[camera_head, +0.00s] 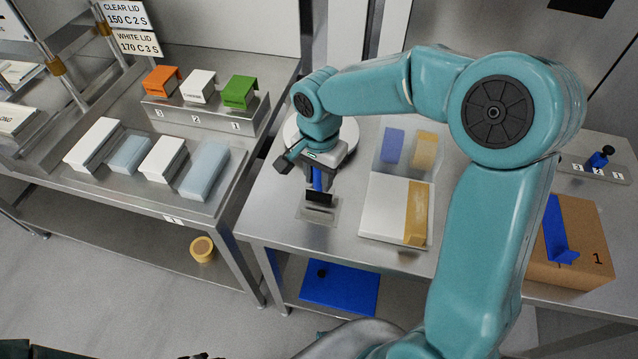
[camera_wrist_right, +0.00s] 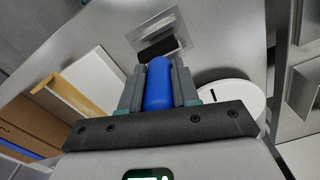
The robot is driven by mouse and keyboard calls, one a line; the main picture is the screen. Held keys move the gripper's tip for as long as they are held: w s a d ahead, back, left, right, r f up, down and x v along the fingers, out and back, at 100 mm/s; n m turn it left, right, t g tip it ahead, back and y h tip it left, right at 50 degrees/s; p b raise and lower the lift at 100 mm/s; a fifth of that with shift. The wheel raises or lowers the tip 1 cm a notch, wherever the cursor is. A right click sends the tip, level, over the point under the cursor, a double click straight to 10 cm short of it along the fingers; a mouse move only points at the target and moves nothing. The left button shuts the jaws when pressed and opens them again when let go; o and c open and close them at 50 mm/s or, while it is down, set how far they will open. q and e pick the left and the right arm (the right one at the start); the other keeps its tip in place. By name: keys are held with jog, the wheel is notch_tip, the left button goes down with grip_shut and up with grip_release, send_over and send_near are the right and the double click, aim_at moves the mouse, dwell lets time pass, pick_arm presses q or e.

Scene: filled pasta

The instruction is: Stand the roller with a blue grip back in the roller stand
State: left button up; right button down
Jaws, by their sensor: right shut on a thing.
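My right gripper (camera_head: 317,170) is shut on the blue grip of a roller (camera_head: 317,180). The roller points down, and its black head (camera_head: 319,197) is at or just above a small pale square plate (camera_head: 318,216) on the steel table; I cannot tell whether they touch. In the right wrist view, the blue grip (camera_wrist_right: 159,84) sits between both fingers, with the black head beyond it over the plate (camera_wrist_right: 183,40). A low metal stand (camera_head: 575,176) marked with numbers is at the table's far right; a blue piece with a black top (camera_head: 600,158) stands in it.
A white tray with a tan strip (camera_head: 384,213) lies right of the roller. A white disc (camera_head: 347,134) is behind my gripper. A cardboard box (camera_head: 582,215) with a blue piece on it is at right. Packs and coloured boxes (camera_head: 238,91) fill the left bench.

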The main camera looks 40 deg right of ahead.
aim_at(320, 186)
notch_tip(320, 186, down, 4)
jog(key=shift+w+r, duration=0.15)
jog(key=shift+r, duration=0.1)
jog(key=shift+f, duration=0.1)
jog(key=c, duration=0.8)
grip_release()
